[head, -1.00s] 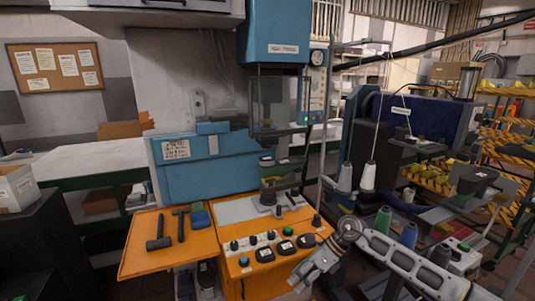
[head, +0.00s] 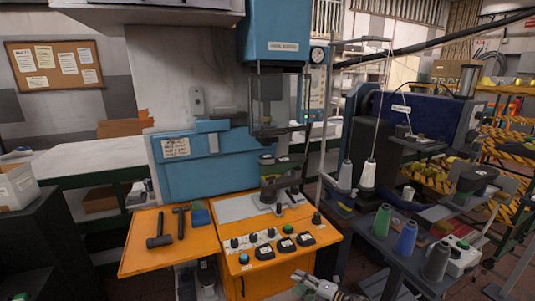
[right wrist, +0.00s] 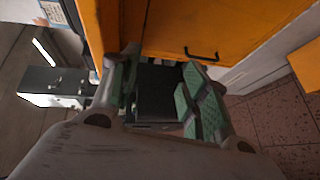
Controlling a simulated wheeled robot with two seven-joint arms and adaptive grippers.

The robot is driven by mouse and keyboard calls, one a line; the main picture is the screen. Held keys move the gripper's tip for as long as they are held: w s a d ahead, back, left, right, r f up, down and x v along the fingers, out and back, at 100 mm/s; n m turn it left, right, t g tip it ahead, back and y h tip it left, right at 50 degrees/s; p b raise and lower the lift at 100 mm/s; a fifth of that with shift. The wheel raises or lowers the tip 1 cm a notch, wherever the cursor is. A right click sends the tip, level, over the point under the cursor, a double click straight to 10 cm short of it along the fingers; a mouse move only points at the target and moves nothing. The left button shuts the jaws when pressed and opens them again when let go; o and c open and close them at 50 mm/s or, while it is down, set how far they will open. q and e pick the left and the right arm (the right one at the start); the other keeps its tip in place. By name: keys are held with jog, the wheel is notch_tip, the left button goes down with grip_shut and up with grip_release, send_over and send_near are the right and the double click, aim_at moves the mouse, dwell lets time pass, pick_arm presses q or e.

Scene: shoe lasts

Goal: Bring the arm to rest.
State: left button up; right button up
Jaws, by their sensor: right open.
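My right gripper (head: 314,287) shows at the bottom edge of the head view, low in front of the orange cabinet (head: 252,284). Most of its arm is out of the frame. In the right wrist view its green-padded fingers (right wrist: 162,92) are spread apart, with no object held between them. A dark block is visible between the fingers; I cannot tell what it is. The orange cabinet front with a black handle (right wrist: 201,54) lies beyond the fingers. My left gripper is not in view.
The blue press (head: 186,165) stands behind the orange table, which holds hammers (head: 159,241) and a control panel. Tiled floor shows beside the cabinet (right wrist: 277,123).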

jog(key=s+d+f+m+t+h, duration=0.1)
jog(key=s+d+f+m+h, duration=0.3)
jog(key=f, duration=0.4)
jog(key=s+d+f+m+t+h, duration=0.1)
jog(key=d+f+m+h, duration=0.1)
jog(key=d+f+m, duration=0.35)
jog(key=s+d+f+m+g+h, duration=0.1)
jog(key=s+d+f+m+h, duration=0.2)
jog(key=s+f, duration=0.5)
jog(key=s+d+f+m+g+h, duration=0.1)
jog(key=s+d+f+m, duration=0.25)
jog(key=s+f, duration=0.45)
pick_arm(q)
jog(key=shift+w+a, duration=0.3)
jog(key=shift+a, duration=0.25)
pick_arm(e)
jog(key=s+f+m+g+h, duration=0.1)
jog(key=s+f, duration=0.4)
jog(key=s, duration=0.7)
jog(key=s+d+f+m+g+h, duration=0.1)
jog(key=s+f+m+g, duration=0.3)
jog(key=s, duration=0.8)
jog(key=s+d+f+m+g+h, duration=0.1)
jog(key=s+f+m+g, duration=0.2)
jog(key=s+f, duration=0.4)
jog(key=shift+s+f+m, duration=0.35)
jog(key=shift+s+m, duration=0.05)
jog(key=shift+s, duration=2.05)
